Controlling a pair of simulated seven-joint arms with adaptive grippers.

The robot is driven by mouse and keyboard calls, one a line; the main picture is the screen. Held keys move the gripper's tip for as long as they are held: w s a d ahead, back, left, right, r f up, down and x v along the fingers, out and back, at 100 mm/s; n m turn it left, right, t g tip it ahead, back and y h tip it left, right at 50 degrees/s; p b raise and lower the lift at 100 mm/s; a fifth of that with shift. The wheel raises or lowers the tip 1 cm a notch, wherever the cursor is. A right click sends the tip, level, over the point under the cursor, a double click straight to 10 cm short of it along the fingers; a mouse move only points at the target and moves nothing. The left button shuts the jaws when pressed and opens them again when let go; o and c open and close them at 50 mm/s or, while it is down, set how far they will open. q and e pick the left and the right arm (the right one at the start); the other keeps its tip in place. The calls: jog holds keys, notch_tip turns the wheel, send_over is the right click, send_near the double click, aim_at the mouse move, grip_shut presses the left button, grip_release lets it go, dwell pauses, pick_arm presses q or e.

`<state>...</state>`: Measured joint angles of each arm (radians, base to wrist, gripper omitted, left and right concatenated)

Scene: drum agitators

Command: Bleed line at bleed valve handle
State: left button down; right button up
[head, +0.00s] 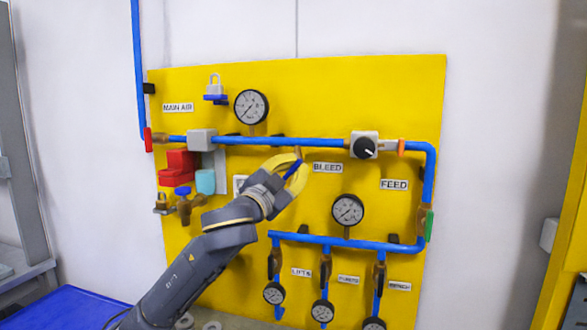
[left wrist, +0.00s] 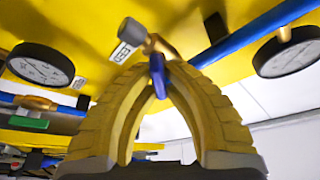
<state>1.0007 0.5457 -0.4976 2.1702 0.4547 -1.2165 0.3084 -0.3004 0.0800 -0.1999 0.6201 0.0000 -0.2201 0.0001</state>
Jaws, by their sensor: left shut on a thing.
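The bleed valve handle is a small blue lever (head: 295,169) below the upper blue pipe, left of the BLEED label (head: 327,168). In the left wrist view the blue handle (left wrist: 158,76) hangs from a brass valve body with a grey end (left wrist: 131,31). My left gripper (head: 299,172), with yellow fingers, is shut on this handle. In the left wrist view its fingertips (left wrist: 160,68) close around the handle from both sides. The gripper partly hides the handle and valve in the head view. My right gripper is not in view.
The yellow panel (head: 400,80) carries the upper gauge (head: 251,106), lower gauge (head: 348,210), a black knob (head: 365,148), and blue pipes. Red blocks (head: 180,165), a padlock (head: 215,88) and a blue-handled valve (head: 183,192) are at its left. Several small gauges sit low down.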

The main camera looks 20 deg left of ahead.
pick_arm(q)
jog(key=m+g, duration=0.1)
jog(key=m, duration=0.2)
jog(key=m+g+h, duration=0.1)
jog(key=m, duration=0.2)
jog(key=shift+m+h, duration=0.3)
jog(key=shift+d+f+m+g, duration=0.15)
jog(key=shift+m+g, duration=0.85)
jog(key=shift+m, duration=1.1)
jog(key=shift+f, duration=0.1)
jog(key=c, duration=1.5)
grip_release()
jog(key=shift+o, duration=0.2)
jog(key=shift+s, duration=0.1)
jog(key=v, duration=1.1)
jog(key=shift+s, duration=0.4)
